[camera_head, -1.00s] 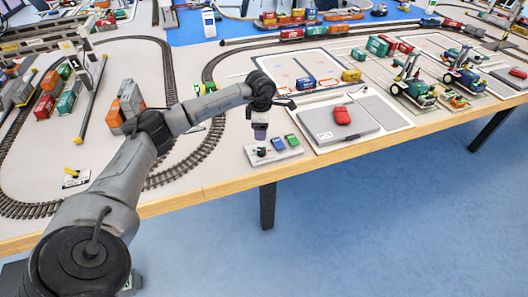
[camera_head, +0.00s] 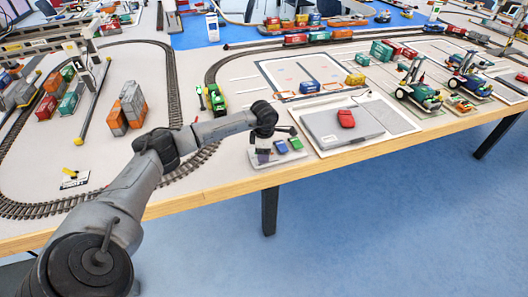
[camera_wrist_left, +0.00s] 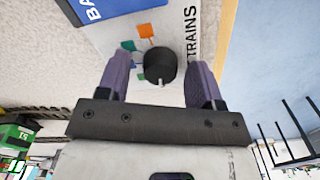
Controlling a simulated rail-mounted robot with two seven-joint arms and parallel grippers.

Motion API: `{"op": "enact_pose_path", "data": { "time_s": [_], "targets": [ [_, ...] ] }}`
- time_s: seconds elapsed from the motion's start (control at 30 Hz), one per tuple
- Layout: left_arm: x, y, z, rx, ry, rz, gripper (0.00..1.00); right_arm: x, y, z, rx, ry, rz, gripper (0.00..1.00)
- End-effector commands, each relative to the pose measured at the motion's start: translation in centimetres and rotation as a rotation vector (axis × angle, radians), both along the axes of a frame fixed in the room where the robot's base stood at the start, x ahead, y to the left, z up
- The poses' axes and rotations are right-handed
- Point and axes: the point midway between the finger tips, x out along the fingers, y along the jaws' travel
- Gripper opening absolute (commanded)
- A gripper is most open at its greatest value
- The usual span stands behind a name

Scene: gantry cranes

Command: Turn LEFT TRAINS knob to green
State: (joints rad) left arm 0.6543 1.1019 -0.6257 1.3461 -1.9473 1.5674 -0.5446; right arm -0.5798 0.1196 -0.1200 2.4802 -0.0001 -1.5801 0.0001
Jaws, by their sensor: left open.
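The black knob (camera_wrist_left: 160,66) is in the left wrist view, on a pale panel lettered TRAINS (camera_wrist_left: 191,30). A small white pointer shows on the knob's lower side in that view. An orange mark (camera_wrist_left: 147,31) and a green mark (camera_wrist_left: 128,45) lie above and left of it. My left gripper (camera_wrist_left: 160,60) is open, with one purple finger on each side of the knob and gaps between. In the head view my left gripper (camera_head: 262,156) is over the left end of the control panel (camera_head: 288,159) and hides the knob. My right gripper is not in view.
A red piece (camera_head: 346,117) lies on a grey plate farther right. A green locomotive (camera_head: 215,97) and stacked containers (camera_head: 131,101) stand behind and left. The table's wooden edge (camera_head: 205,199) is close.

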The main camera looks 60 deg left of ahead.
Motion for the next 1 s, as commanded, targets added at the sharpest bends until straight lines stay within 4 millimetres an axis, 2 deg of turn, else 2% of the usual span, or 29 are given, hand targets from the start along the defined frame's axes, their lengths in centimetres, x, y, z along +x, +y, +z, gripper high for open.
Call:
{"op": "enact_pose_path", "data": {
  "time_s": [0.1, 0.6, 0.8, 1.0],
  "targets": [
    [0.0, -0.01, 0.01, 0.0, 0.0, 0.0, 0.58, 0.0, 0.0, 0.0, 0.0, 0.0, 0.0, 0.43],
    [0.0, -0.01, 0.03, 0.0, 0.0, 0.0, 0.11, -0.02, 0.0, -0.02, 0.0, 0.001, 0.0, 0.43],
    [0.01, -0.01, 0.1, 0.0, 0.0, -0.019, 0.11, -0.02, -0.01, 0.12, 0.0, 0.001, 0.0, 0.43],
    [0.02, 0.0, 0.24, -0.001, 0.0, -0.117, 0.11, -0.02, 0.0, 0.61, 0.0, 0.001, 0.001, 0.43]
  ]
}}
